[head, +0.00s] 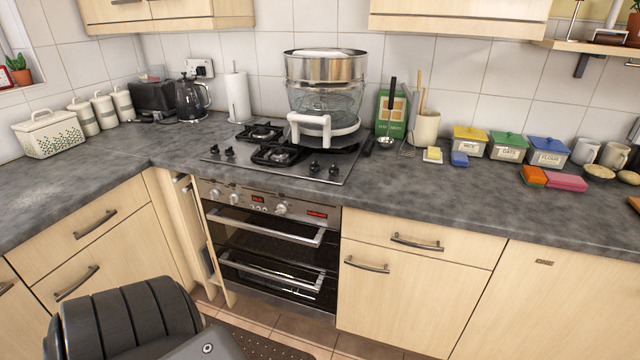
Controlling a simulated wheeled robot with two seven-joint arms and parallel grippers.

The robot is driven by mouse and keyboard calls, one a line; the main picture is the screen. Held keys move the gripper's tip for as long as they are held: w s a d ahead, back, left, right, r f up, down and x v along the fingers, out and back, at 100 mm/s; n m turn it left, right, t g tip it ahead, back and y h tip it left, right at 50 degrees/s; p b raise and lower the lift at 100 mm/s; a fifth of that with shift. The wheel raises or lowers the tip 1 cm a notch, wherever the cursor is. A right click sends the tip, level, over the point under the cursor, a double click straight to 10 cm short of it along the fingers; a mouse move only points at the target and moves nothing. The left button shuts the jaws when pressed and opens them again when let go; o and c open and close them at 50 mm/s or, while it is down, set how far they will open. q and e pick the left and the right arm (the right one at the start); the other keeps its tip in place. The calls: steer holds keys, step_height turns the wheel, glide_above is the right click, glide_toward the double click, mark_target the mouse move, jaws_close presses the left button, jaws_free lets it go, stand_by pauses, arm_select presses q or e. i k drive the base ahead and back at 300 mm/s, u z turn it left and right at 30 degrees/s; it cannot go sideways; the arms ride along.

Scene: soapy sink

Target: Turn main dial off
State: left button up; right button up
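The built-in oven (270,240) stands under the hob, with both its doors shut. Its steel control panel carries a few round silver dials: one at the left end (214,193), one beside it (233,198) and a larger one right of the middle (281,208). Red displays glow on the panel, one at the left (258,199) and one at the right (317,214). Which dial is the main dial is not marked legibly, and the dial pointers are too small to read. Neither of my grippers is in view.
The gas hob (225,158) above has small knobs along its front, and a steel-and-glass steamer (325,85) stands on it. A narrow cabinet door or pull-out (215,262) left of the oven juts out slightly. The floor (375,347) before the oven is partly visible.

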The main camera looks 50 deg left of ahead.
mark_target(282, 209)
steer(key=u, duration=0.15)
steer(key=i, duration=0.9)
steer(key=u, duration=1.2)
steer(key=i, duration=0.8)
steer(key=u, duration=0.9)
